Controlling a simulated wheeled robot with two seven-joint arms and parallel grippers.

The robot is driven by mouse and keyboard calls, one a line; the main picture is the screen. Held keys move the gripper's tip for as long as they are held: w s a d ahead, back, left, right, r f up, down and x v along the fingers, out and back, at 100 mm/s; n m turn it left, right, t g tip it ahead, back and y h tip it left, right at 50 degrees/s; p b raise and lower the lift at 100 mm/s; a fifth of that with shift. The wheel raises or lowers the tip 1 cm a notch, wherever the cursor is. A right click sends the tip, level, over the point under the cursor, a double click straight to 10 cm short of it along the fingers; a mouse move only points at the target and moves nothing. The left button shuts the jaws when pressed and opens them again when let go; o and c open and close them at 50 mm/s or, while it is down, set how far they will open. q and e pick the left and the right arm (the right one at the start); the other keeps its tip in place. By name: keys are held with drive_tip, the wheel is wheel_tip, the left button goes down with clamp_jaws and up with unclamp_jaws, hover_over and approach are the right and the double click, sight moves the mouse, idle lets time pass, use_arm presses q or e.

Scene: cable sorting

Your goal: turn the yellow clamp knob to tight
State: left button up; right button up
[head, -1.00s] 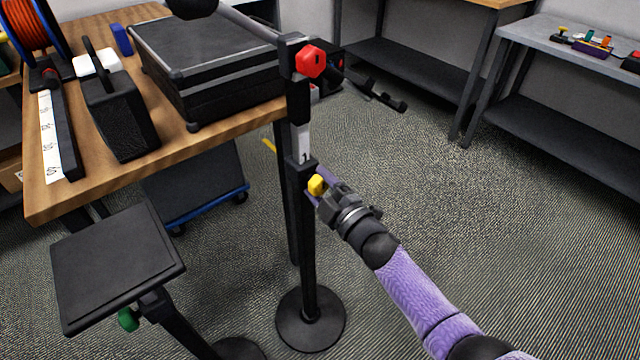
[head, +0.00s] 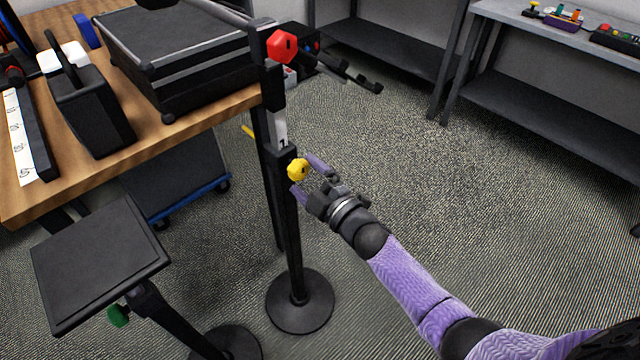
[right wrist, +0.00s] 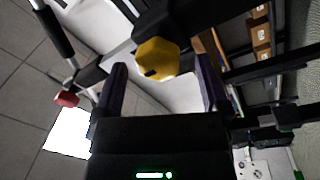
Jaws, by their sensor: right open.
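The yellow clamp knob (head: 298,170) is on the black upright post of a stand, just below a white label strip. A dark mark shows on its face. It also shows in the right wrist view (right wrist: 157,59), between and beyond the fingertips. My right gripper (head: 308,178) is open at the knob, its purple fingers to either side of it in the head view. In the right wrist view the fingers (right wrist: 160,85) are apart with a gap to the knob, and nothing is held. My left gripper is not in view.
A red knob (head: 282,46) sits higher on the same stand, near a dark bracket arm (head: 345,75). A wooden table (head: 180,128) with a black case (head: 180,50) stands left. A black platform stand (head: 100,255) with a green knob (head: 118,315) is front left. Floor to the right is clear.

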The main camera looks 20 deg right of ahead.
use_arm(q)
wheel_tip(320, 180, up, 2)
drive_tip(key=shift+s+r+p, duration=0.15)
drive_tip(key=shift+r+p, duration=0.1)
drive_tip(key=shift+p, duration=0.7)
use_arm(e)
drive_tip(key=v, duration=0.7)
drive_tip(key=shift+s, duration=0.35)
drive_tip(key=shift+d, duration=0.15)
